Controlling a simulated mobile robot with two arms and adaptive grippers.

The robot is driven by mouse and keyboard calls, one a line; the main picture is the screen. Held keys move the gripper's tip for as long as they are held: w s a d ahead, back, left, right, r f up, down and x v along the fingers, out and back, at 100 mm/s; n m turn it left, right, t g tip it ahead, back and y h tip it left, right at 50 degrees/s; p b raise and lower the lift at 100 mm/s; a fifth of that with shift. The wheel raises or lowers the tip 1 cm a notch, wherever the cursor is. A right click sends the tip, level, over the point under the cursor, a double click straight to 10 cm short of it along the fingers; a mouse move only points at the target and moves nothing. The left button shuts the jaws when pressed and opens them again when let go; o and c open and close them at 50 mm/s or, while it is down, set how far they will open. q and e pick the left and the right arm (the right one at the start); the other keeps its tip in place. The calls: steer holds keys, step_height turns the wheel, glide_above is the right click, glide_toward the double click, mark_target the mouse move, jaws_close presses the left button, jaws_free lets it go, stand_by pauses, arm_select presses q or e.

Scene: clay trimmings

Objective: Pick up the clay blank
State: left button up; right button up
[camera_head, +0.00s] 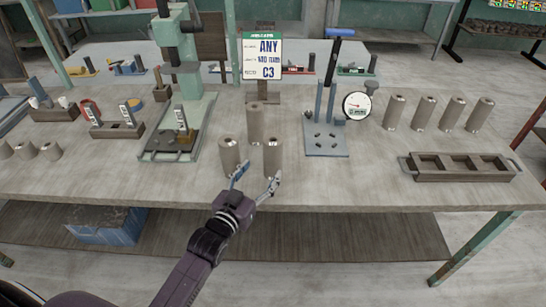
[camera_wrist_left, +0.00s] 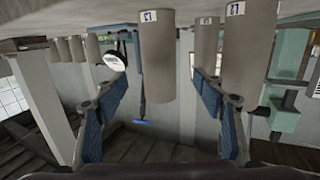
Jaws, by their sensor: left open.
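Three grey cylindrical clay blanks stand upright in a cluster mid-table: a left one (camera_head: 229,155), a right one (camera_head: 272,153) and a rear one (camera_head: 255,120). My left gripper (camera_head: 256,178) is open at the table's front, just before the cluster. In the left wrist view, which appears upside down, one blank (camera_wrist_left: 157,60) shows between the blue-padded fingers (camera_wrist_left: 160,95), with no visible contact. A second blank (camera_wrist_left: 248,55) is outside the right finger, and a third (camera_wrist_left: 205,45) is farther back. They carry small white labels with blue marks. My right gripper is out of view.
A sign (camera_head: 262,58) reading "ANY" and "C3" stands behind the cluster. A green press (camera_head: 190,95) is at left, a grey stand (camera_head: 327,135) with a dial (camera_head: 357,105) at right. Several more cylinders (camera_head: 424,113) and a compartmented wooden tray (camera_head: 462,178) are farther right.

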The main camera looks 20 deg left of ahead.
mark_target(269, 155)
arm_select(q)
steer(key=shift+w+a+r+t, duration=0.15)
steer(key=shift+w+r+t, duration=0.4)
steer(key=shift+r, duration=0.3)
steer(key=shift+w+r, duration=0.1)
steer(key=shift+w, duration=0.2)
steer(key=w+p, duration=0.1)
steer(key=w, duration=0.2)
steer(key=w+d+p, duration=0.1)
steer(key=w, duration=0.2)
steer(key=shift+w+d+r, duration=0.1)
steer(key=shift+d+r, duration=0.05)
steer(key=shift+w, duration=0.4)
steer(key=c, duration=1.7)
jaws_close()
steer(key=shift+r, duration=0.1)
